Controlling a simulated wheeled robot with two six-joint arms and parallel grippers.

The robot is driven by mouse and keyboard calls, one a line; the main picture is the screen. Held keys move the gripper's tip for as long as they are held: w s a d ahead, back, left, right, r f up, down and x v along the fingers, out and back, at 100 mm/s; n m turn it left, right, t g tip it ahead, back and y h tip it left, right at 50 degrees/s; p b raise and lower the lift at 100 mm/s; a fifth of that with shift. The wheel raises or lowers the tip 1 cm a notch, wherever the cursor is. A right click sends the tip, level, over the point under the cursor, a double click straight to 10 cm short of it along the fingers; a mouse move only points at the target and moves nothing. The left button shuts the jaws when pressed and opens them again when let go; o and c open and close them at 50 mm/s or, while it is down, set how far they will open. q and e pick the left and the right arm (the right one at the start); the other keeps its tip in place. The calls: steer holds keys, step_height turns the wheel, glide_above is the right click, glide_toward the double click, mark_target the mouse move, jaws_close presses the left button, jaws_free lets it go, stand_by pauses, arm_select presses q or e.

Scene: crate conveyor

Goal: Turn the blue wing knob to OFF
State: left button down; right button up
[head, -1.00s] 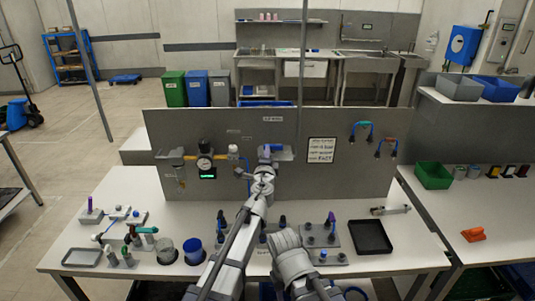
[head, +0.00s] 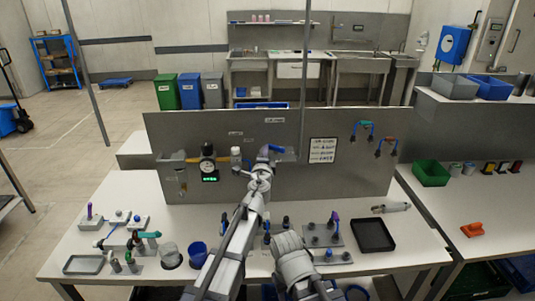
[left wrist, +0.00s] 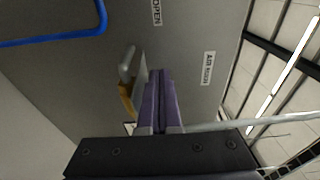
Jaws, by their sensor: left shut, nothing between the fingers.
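A blue handle (head: 275,149), which I take to be the blue wing knob, sits on the upright grey panel (head: 370,178), below the AIR MAIN label. It lies roughly sideways; its marked position is too small to read. My left gripper (head: 261,172) is just below and left of it in the head view, and I cannot tell whether they touch. In the left wrist view the purple fingers (left wrist: 161,100) are shut together with nothing between them. A grey handle with a brass part (left wrist: 130,85) is just left of their tips, and no blue knob shows there. My right gripper is out of view.
A gauge (head: 207,151) with a lit green display (head: 210,179) is left on the panel. A blue hose also shows in the left wrist view (left wrist: 85,36). Cups, small fixtures and a black tray (head: 373,236) stand on the white bench (head: 80,258).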

arm_select(q)
steer(key=shift+w+a, duration=0.35)
steer(key=shift+w, duration=0.3)
steer(key=shift+w+a+m+h, duration=0.1)
steer(key=shift+a+m+h, duration=0.1)
steer(key=shift+m+h, duration=0.35)
steer(key=h, duration=0.1)
steer(key=m+h, duration=0.1)
steer(key=h, duration=0.1)
steer(key=shift+w+m+g, duration=0.25)
steer(key=shift+g, duration=0.15)
steer(key=shift+w+d+m+g+h, duration=0.15)
steer(key=shift+m+g+h, duration=0.2)
steer(key=shift+m+h, duration=0.4)
steer(key=shift+w+m+g+h, duration=0.15)
steer(key=shift+m+g+h, duration=0.25)
steer(key=shift+h, duration=0.6)
steer(key=shift+w+d+f+m+g+h, duration=0.1)
steer(key=shift+d+m+g+h, duration=0.1)
steer(key=shift+m+g+h, duration=0.4)
steer(key=shift+w+d, duration=0.1)
steer(key=shift+w, duration=0.4)
steer(key=shift+w+t, duration=0.15)
steer(key=shift+t, duration=0.1)
stand_by(0.5)
